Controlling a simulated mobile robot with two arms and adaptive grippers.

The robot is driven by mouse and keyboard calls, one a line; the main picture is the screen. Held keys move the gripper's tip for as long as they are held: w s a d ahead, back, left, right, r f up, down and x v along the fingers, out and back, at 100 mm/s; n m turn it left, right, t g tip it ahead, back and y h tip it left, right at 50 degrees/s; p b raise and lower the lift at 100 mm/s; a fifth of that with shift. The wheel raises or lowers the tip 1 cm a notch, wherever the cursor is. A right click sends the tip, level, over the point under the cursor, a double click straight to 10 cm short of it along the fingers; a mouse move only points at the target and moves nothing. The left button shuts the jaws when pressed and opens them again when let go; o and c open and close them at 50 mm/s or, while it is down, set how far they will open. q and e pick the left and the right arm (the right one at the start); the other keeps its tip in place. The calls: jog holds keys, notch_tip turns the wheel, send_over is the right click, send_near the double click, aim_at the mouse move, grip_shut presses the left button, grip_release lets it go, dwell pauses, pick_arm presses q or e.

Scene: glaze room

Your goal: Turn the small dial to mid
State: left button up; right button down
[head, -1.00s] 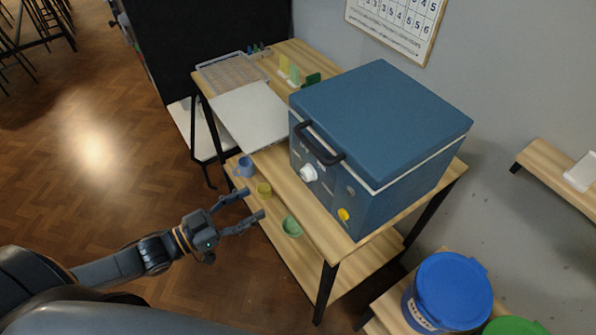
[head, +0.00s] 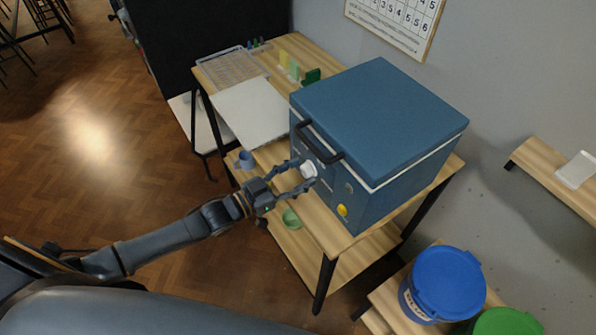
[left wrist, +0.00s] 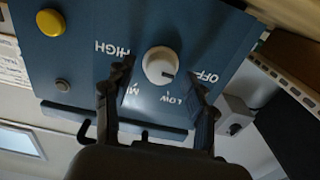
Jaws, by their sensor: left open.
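The small white dial (head: 309,170) is on the front of a blue kiln-like box (head: 382,115). In the left wrist view the dial (left wrist: 160,65) appears upside down, with HIGH, OFF and LOW around it and an M label partly hidden by a finger. Its dark mark points to the lower right, on the side of LOW and OFF. My left gripper (head: 304,173) is open at the box front, its fingers either side of the dial. In the left wrist view gaps show between the dial and both fingers (left wrist: 162,72). My right gripper is not in view.
A yellow button (head: 342,210) is beside the dial on the box front. A black handle (head: 320,143) juts out above the dial. The box stands on a wooden table, with cups and a green bowl (head: 291,218) on the shelf below. A blue bucket (head: 443,285) stands at right.

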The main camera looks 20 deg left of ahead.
pick_arm(q)
jog(key=c, duration=1.1)
jog(key=shift+c, duration=0.2)
